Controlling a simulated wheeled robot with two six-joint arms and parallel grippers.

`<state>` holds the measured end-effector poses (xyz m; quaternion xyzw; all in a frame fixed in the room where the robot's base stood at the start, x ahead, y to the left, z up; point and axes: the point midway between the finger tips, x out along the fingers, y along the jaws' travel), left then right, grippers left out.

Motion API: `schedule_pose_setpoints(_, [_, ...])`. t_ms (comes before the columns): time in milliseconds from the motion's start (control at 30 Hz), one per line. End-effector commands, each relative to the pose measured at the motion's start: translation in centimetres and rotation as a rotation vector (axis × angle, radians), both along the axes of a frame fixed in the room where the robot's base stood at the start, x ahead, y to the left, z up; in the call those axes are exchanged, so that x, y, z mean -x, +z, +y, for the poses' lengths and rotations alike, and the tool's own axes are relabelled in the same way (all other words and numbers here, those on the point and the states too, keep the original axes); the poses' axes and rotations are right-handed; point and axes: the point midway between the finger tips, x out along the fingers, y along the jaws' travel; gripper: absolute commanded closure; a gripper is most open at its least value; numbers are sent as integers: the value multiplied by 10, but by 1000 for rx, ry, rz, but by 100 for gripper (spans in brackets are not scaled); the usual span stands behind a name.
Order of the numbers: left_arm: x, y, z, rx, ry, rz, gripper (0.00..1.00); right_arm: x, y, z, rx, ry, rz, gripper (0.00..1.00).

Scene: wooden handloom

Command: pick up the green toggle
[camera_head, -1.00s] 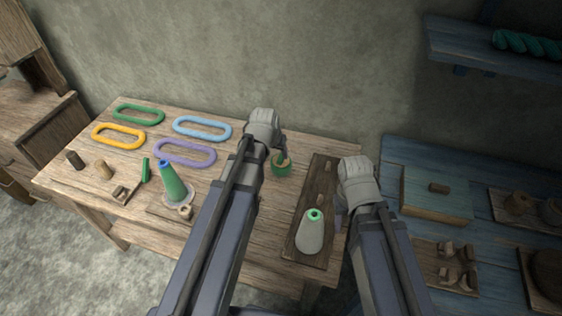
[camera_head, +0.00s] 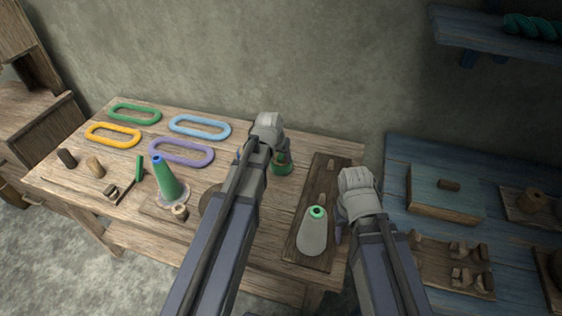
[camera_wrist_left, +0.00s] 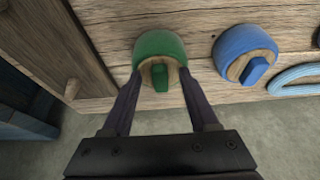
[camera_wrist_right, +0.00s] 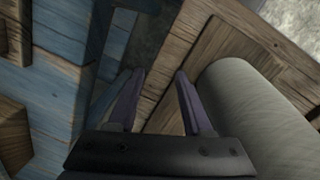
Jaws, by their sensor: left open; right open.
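The green toggle (camera_wrist_left: 160,77) is a small upright block on the wooden centre of a round green piece (camera_wrist_left: 160,48), in the left wrist view. The round green piece also shows on the table in the head view (camera_head: 283,167), partly hidden by my left gripper. My left gripper (camera_wrist_left: 162,76) is open, its fingertips on either side of the toggle as seen from the wrist; I cannot tell whether they touch it. My right gripper (camera_wrist_right: 160,74) is open and empty, beside the pale cone (camera_head: 312,236) with a green top.
A blue toggle (camera_wrist_left: 253,71) on a round blue piece is beside the green one. Oval rings, including a purple one (camera_head: 181,152), and a green cone (camera_head: 167,180) are on the table's left. A dark board (camera_head: 322,185) lies on the right; a blue bench (camera_head: 405,155) stands beyond.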

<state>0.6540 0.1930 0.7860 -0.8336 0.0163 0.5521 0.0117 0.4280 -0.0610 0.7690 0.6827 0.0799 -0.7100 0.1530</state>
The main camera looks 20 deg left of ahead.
Motion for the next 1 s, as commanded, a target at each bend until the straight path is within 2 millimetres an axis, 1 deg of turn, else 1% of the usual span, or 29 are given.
schedule_pose_setpoints(167, [1, -1, -1, 2, -1, 7, 41, 0, 0, 0, 0, 0, 0, 50])
schedule_pose_setpoints(600, [1, -2, -1, 2, -1, 9, 91, 0, -1, 0, 0, 0, 0, 50])
schedule_pose_setpoints(700, [2, -2, -1, 2, -1, 9, 100, 0, -1, 0, 0, 0, 0, 50])
schedule_pose_setpoints(1000, [1, -2, -1, 1, -1, 9, 100, 0, -1, 0, 0, 0, 0, 50])
